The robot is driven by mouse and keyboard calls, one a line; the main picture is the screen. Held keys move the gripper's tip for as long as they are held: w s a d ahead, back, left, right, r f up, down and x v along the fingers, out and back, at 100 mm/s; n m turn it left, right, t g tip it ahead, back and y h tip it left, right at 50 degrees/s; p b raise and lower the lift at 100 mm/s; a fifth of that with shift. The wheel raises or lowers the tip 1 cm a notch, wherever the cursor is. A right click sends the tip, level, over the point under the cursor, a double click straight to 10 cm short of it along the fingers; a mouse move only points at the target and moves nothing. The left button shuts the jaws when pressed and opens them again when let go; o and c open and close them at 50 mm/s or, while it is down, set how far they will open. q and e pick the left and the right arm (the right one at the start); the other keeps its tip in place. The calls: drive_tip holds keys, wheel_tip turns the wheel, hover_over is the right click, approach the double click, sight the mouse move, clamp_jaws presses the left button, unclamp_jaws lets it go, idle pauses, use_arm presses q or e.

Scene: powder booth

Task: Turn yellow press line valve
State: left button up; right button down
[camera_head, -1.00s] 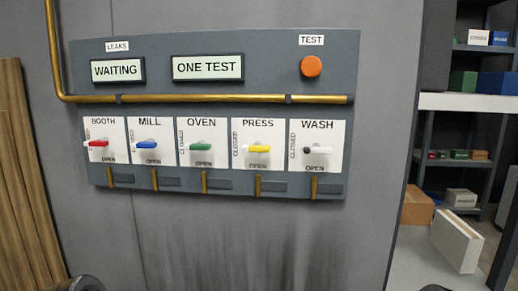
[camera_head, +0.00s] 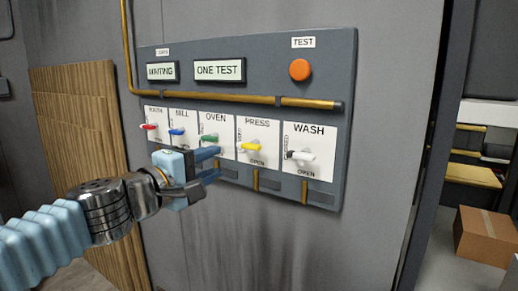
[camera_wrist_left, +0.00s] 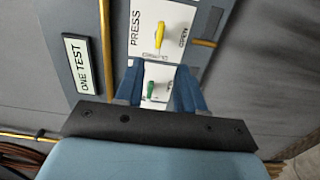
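The yellow press valve handle (camera_head: 250,147) sits on the white PRESS plate, lying roughly sideways toward the CLOSED side. It also shows in the left wrist view (camera_wrist_left: 160,36), beyond the fingertips. My left gripper (camera_head: 210,164) is in front of the panel, left of and a little below the yellow handle, apart from it. Its two blue fingers (camera_wrist_left: 159,92) are spread and empty. In the left wrist view the green oven handle (camera_wrist_left: 151,88) appears between the fingers; I cannot tell the gap in depth. My right gripper is out of view.
Red (camera_head: 150,127), blue (camera_head: 177,132) and white wash (camera_head: 301,156) handles flank the green and yellow ones. A brass pipe (camera_head: 240,98) runs above. The orange TEST button (camera_head: 299,69) and displays reading WAITING (camera_head: 162,71) and ONE TEST (camera_head: 219,71) are higher up.

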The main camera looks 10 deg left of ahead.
sight(246, 148)
use_arm(q)
drive_tip(key=b+x, duration=0.1)
drive_tip(key=x, duration=1.2)
drive_tip(key=shift+w, duration=0.3)
clamp_jaws()
